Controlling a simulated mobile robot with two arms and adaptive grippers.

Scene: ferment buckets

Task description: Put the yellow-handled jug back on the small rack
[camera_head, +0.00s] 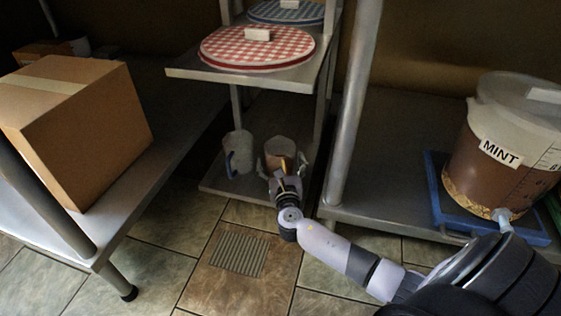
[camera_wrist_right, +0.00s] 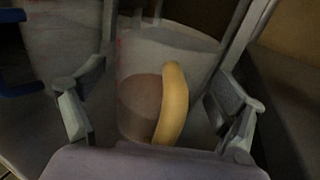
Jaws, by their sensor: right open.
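The yellow-handled jug (camera_head: 279,148) stands upright on the lower shelf of the small rack (camera_head: 215,188), with brown liquid inside. My right gripper (camera_head: 284,169) is open in front of it. In the right wrist view the jug (camera_wrist_right: 136,95) stands between the spread fingers of my right gripper (camera_wrist_right: 158,120), its yellow handle (camera_wrist_right: 173,103) facing the wrist camera. I cannot tell whether any finger touches it. A second clear jug with a blue handle (camera_head: 237,153) stands to its left. My left gripper is not in view.
The rack's upper shelf holds a lid with red checked cloth (camera_head: 258,48), above the jugs. A bucket labelled MINT (camera_head: 500,150) stands on a blue tray (camera_head: 433,190) at the right. A cardboard box (camera_head: 75,125) sits on the left table. A metal post (camera_head: 354,110) stands close right.

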